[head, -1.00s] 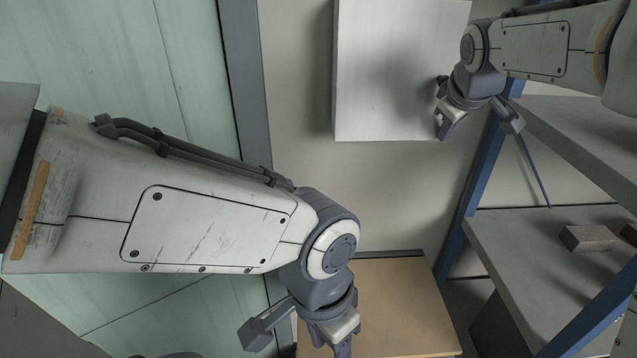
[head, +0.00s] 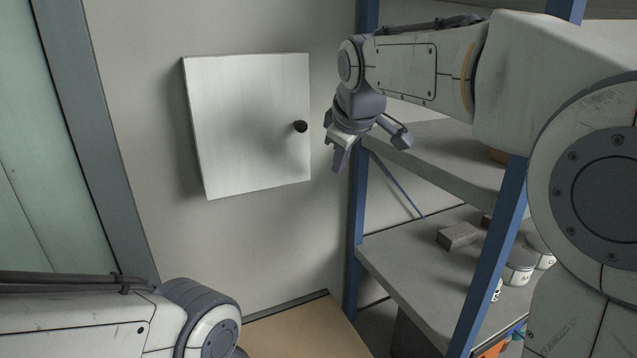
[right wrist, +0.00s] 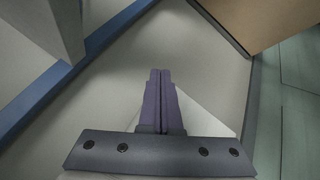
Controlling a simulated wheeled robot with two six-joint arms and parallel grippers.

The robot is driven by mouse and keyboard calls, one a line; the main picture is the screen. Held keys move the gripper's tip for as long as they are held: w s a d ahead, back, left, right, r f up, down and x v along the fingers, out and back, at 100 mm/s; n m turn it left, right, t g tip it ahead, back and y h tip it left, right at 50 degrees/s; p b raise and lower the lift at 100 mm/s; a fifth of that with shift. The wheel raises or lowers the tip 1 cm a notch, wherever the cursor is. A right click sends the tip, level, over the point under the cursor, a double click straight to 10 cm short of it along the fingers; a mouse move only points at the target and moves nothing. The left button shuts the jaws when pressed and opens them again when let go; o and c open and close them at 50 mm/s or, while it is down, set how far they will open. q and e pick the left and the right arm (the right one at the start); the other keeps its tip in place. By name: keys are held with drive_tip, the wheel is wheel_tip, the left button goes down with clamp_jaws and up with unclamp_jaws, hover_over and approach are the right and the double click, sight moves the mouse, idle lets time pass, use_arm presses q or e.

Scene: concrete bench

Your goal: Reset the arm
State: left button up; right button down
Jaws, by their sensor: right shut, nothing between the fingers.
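My right arm comes in from the right in the head view. Its gripper (head: 340,152) hangs in front of the blue rack post, just right of a white wall cabinet, and touches nothing that I can see. In the right wrist view its two fingers (right wrist: 160,75) lie together, shut and empty, with pale wall behind them. My left arm (head: 110,320) shows at the lower left of the head view. Its gripper is below the picture edge and hidden.
The white cabinet (head: 250,125) with a dark knob (head: 300,126) looks shut. A blue-posted rack (head: 357,230) with grey shelves stands right, holding a grey block (head: 458,236) and white containers (head: 519,265). A tan surface (head: 300,330) lies below. A dark frame (head: 95,130) borders green panels left.

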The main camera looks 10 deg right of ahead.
wheel_tip(320, 180, up, 4)
drive_tip(key=s+d, duration=0.1)
drive_tip(key=s, duration=0.1)
drive_tip(key=s+a+f+g+y+b, duration=0.1)
drive_tip(key=s+a+f+g+b, duration=0.1)
drive_tip(key=s+a+f, duration=0.5)
drive_tip(key=s+a+f+g+y+b, duration=0.1)
drive_tip(key=s+a+f, duration=0.1)
drive_tip(key=s+f, duration=0.5)
drive_tip(key=s+f+m+g+h+b, duration=0.1)
drive_tip(key=s+f+g, duration=0.3)
drive_tip(key=s+f, duration=1.3)
drive_tip(key=shift+a+f+m+b, duration=0.15)
drive_tip(key=shift+f+m+b, duration=0.25)
drive_tip(key=shift+f+b, duration=0.5)
